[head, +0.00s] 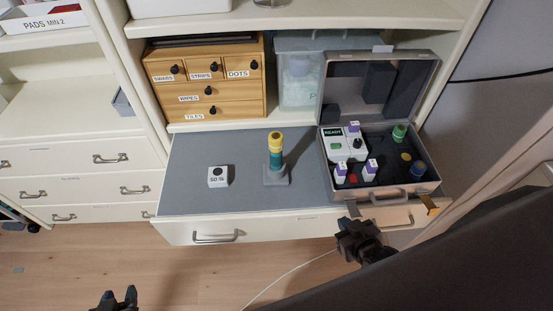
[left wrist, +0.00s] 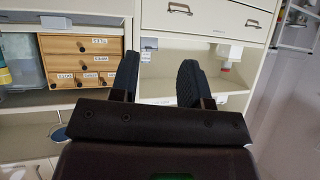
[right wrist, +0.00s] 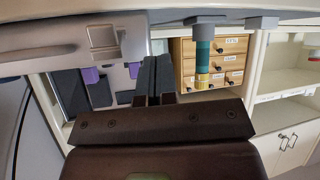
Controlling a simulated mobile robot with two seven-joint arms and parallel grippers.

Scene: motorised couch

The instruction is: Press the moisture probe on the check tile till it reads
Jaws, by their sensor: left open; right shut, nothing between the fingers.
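A probe-like tool (head: 275,152) with a yellow top and teal body stands upright in a grey stand (head: 276,176) on the grey worktop. It shows upside down in the right wrist view (right wrist: 203,60). Left of it in the head view is a small white block (head: 218,177) with a black dot on top and a label too small to read surely; it may be the check tile. My left gripper (head: 118,297) is open and empty, low in front of the cabinet. My right gripper (head: 347,225) is shut and empty, just in front of the open case.
An open grey case (head: 420,187) holds a white device (head: 346,143) reading READY, purple-capped bottles and other vials. A wooden drawer box (head: 205,85), with a TILES drawer, stands behind. The worktop (head: 190,150) is clear around the block. A cable crosses the floor.

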